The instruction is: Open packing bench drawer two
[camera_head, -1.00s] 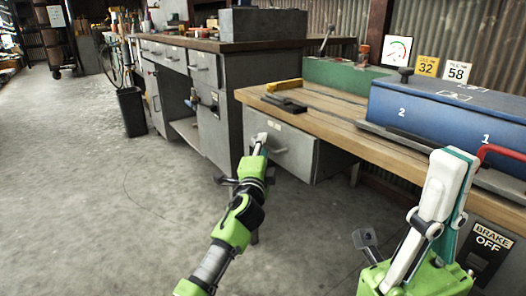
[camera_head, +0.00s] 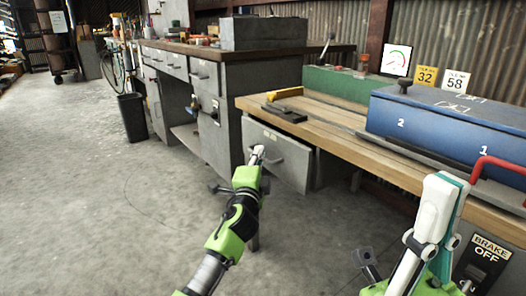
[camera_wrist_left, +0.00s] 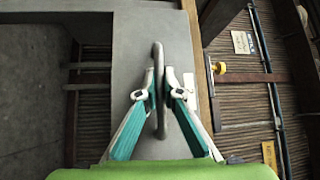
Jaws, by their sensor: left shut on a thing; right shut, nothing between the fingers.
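The grey drawer (camera_head: 285,160) hangs under the wooden bench top near the middle of the head view, standing a little out from under the bench edge. I cannot read a number on its front. My left gripper (camera_head: 257,155) is at the drawer front. In the left wrist view the gripper (camera_wrist_left: 163,95) is shut on the drawer's upright-looking bar handle (camera_wrist_left: 158,55), one finger on each side, with the grey drawer front (camera_wrist_left: 125,45) behind it. My right gripper (camera_head: 450,183) is shut and empty, raised at the lower right before the bench.
The wooden bench (camera_head: 345,130) bears a blue box (camera_head: 440,122) marked 1 and 2, a green box (camera_head: 335,85) and a dark tool. A red lever (camera_head: 495,165) and brake-off panel (camera_head: 487,250) are right. A grey cabinet bench stands left. The floor before the drawer is clear.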

